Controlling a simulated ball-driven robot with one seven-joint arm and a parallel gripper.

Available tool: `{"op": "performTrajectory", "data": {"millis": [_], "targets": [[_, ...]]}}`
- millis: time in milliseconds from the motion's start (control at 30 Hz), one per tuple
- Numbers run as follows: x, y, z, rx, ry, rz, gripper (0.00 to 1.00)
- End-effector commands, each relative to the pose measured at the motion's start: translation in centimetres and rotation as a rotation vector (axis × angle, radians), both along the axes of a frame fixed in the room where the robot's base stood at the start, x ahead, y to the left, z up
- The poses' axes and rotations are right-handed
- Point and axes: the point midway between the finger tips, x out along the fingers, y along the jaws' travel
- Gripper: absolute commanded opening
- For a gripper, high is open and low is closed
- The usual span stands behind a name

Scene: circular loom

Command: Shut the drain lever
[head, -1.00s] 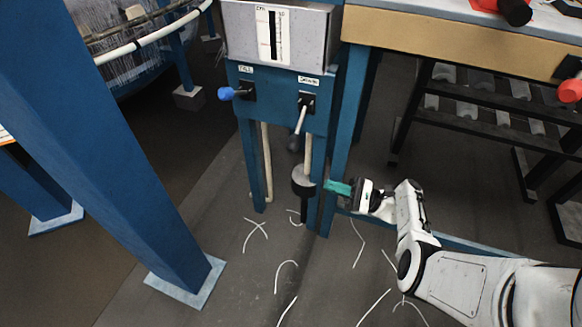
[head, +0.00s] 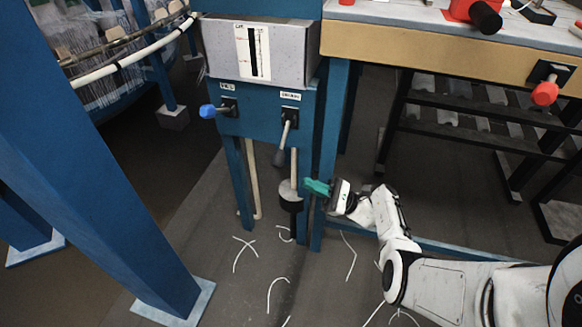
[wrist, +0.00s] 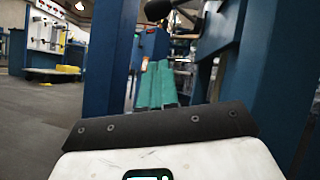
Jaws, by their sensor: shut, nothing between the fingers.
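The drain lever (head: 285,133) is under the right-hand label on the blue panel (head: 255,112). Its pale rod hangs down, tilted slightly left, and seems to end in a dark knob (head: 279,158). A dark knob on a metal rod, perhaps this lever, shows at the top of the wrist view (wrist: 158,10). My gripper (head: 316,187) has teal fingers, pressed together and empty. It is below and right of the lever, apart from it, beside the blue leg. In the wrist view the fingers (wrist: 155,85) point away with the tips together.
A lever with a blue handle (head: 208,111) sits left on the same panel. A grey box with a gauge (head: 285,50) is above. A pale pipe with a dark cylinder (head: 291,199) runs down near my gripper. A workbench (head: 430,45) and black rack (head: 440,115) stand right.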

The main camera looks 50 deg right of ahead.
Motion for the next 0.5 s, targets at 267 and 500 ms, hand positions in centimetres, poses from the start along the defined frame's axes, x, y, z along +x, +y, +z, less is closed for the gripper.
{"op": "performTrajectory", "data": {"millis": [267, 500], "targets": [[4.0, 2.7, 3.1, -0.003, -0.001, 0.004, 0.0], [4.1, 3.5, 5.6, -0.002, 0.0, 0.0, 0.0]]}}
